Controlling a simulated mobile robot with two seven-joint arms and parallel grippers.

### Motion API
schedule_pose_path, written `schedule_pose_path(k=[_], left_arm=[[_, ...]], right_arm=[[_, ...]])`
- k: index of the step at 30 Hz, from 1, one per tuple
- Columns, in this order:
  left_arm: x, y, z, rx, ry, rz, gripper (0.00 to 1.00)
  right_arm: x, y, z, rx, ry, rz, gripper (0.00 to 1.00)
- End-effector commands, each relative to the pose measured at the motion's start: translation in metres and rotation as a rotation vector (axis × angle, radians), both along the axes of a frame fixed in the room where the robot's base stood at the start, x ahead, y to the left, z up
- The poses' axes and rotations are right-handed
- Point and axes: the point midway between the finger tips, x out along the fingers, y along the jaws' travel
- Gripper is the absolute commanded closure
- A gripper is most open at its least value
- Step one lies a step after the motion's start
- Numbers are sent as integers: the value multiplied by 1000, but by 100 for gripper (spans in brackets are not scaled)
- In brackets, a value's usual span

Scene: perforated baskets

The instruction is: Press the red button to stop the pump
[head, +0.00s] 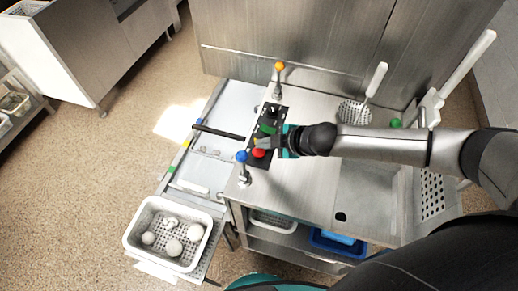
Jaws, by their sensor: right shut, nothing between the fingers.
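The red button (258,153) sits at the lower end of a dark control panel (260,162) near the left edge of the steel counter. A green part (268,129) shows farther up the same panel. My right gripper (262,143) is shut and empty. It comes in from the right, with its tips over the panel just above the red button in the picture. I cannot tell whether the tips touch the button or the panel. My left gripper is not in view.
A blue-topped knob (242,157) and an orange-topped knob (279,66) stand near the panel. A white perforated basket (131,243) with several pale round items is at lower left. A sink (365,190) and a skimmer (376,80) lie to the right.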

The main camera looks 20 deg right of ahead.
Motion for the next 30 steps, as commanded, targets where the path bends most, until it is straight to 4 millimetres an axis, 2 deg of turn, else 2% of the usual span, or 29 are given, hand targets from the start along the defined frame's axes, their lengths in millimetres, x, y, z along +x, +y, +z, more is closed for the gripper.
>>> schedule_pose_path(k=[30], left_arm=[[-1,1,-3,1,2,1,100]], right_arm=[[0,0,-9,0,0,0,100]])
